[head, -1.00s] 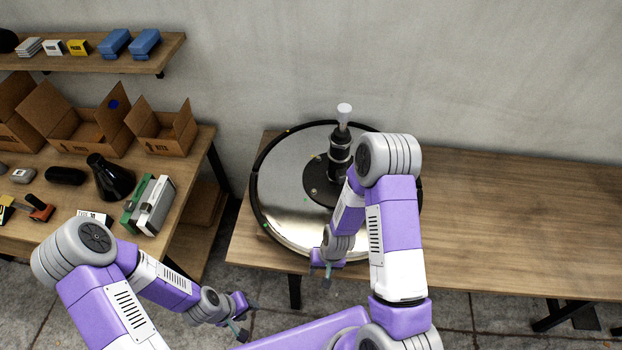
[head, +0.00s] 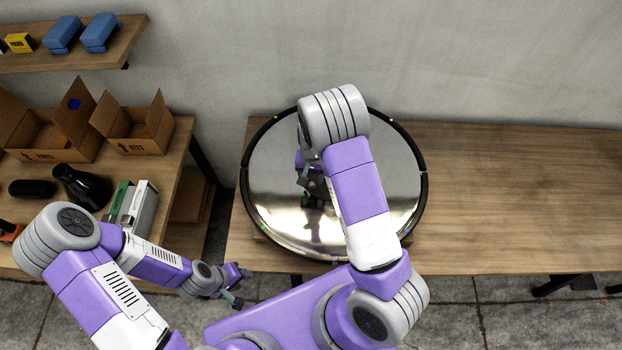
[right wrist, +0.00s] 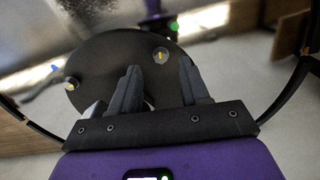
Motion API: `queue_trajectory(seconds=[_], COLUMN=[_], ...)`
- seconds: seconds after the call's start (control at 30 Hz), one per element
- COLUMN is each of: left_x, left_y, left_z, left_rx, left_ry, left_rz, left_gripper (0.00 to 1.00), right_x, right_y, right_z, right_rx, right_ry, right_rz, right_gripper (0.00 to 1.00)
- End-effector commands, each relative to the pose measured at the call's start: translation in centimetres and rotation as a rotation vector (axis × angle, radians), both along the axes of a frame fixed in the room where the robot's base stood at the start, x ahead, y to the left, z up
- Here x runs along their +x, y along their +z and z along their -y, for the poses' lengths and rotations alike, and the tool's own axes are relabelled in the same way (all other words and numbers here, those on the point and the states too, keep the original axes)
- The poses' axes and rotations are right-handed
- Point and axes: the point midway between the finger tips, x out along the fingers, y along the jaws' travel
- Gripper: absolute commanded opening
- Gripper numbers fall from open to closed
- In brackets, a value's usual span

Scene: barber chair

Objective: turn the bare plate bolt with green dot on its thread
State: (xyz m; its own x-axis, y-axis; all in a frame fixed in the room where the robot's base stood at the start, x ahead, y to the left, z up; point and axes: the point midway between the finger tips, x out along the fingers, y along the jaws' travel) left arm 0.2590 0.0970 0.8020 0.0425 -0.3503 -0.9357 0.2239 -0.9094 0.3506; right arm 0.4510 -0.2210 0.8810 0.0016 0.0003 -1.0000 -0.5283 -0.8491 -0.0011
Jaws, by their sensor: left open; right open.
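The round mirror-like base plate (head: 395,185) lies on the wooden table in the head view; my right arm hides its middle. In the right wrist view a dark disc (right wrist: 110,62) carries a bolt with a yellow mark (right wrist: 160,55) and another bolt (right wrist: 71,84) at left, with a blue spot close by. A green spot (right wrist: 174,26) shows beyond the disc; I cannot tell whether it is a dot or a reflection. My right gripper (right wrist: 160,70) is open, its fingertips on either side of the yellow-marked bolt in the picture; contact cannot be told. My left gripper (head: 238,286) is open and empty, left of the plate.
Open cardboard boxes (head: 130,125), a black flask-shaped object (head: 80,186) and a green and grey case (head: 135,208) stand on the left bench. Blue packs (head: 98,34) lie on the shelf above. The table right of the plate (head: 520,200) is bare.

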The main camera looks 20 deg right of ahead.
Motion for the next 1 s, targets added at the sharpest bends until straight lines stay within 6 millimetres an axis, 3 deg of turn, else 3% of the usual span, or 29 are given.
queue_trajectory(seconds=[0.2,0.57,0.87,1.0], left_x=[0.0,0.0,0.0,0.0], left_y=[-0.4,-0.4,-0.4,-0.4], left_z=[0.0,0.0,0.0,0.0], left_rx=[0.000,0.000,0.000,0.000], left_ry=[0.000,0.000,0.000,0.000], left_rz=[0.001,0.001,0.001,0.001], left_gripper=[0.43,0.43,0.43,0.43], right_x=[0.0,0.0,0.0,0.0], right_y=[-2.9,-3.5,-3.5,-3.5], right_z=[0.0,0.0,0.0,0.0], right_rx=[0.000,-0.001,-0.001,-0.001], right_ry=[0.000,0.001,0.001,0.000], right_rz=[0.000,0.001,0.001,0.001], right_gripper=[0.46,0.46,0.01,0.00])
